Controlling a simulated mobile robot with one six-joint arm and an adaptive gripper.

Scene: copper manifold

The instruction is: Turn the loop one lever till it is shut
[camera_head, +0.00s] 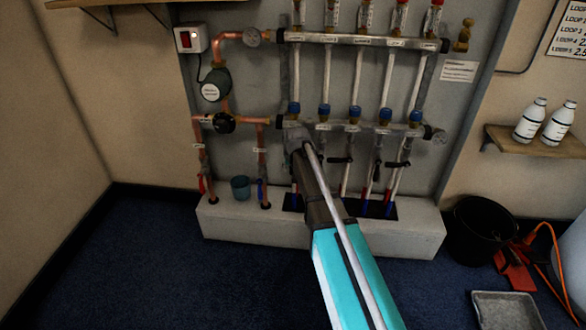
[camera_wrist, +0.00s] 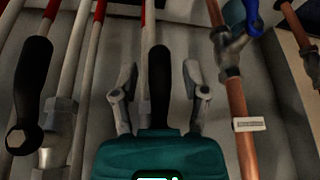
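The loop one lever is hidden behind my gripper and arm in the head view. In the wrist view a black lever (camera_wrist: 160,85), the one nearest the copper pipes, stands between the two fingers of my gripper (camera_wrist: 158,92). The fingers are apart, with a gap on each side of the lever, and neither clearly touches it. The lever's valve body is hidden by the gripper. In the head view my gripper (camera_head: 297,140) is at the left end of the lower manifold bar (camera_head: 405,129).
Another black lever (camera_wrist: 32,90) is close on the left in the wrist view. A labelled copper pipe (camera_wrist: 238,105) and a blue handle (camera_wrist: 253,18) are on the right. In the head view, more black levers (camera_head: 340,160) hang right of my gripper, and a blue-grey cup (camera_head: 240,188) stands on the ledge.

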